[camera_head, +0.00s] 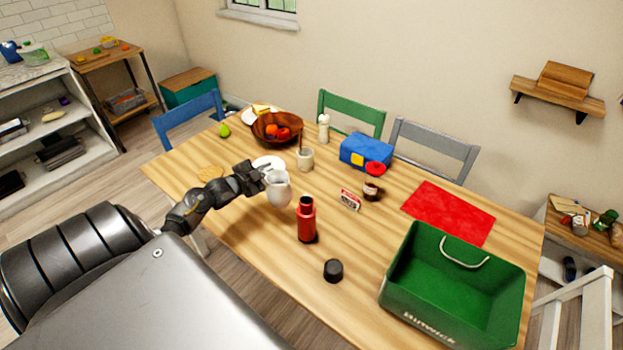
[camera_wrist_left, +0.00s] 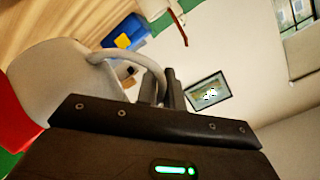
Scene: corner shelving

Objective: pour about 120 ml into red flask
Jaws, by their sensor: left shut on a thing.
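The red flask (camera_head: 307,222) stands upright on the table, its lid off. A black cap (camera_head: 333,270) rests on the table in front of it. My left gripper (camera_head: 263,172) is shut on the handle of a pale grey-white jug (camera_head: 279,190), just left of and behind the flask. The jug looks close to upright; its contents are hidden. My right gripper is not in view.
A green bin (camera_head: 450,318) and red mat (camera_head: 449,212) lie to the right. A small sign (camera_head: 350,200) and dark jar (camera_head: 372,190) stand near the flask. A utensil cup (camera_head: 305,160), blue box (camera_head: 366,150) and fruit bowl (camera_head: 258,130) are behind.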

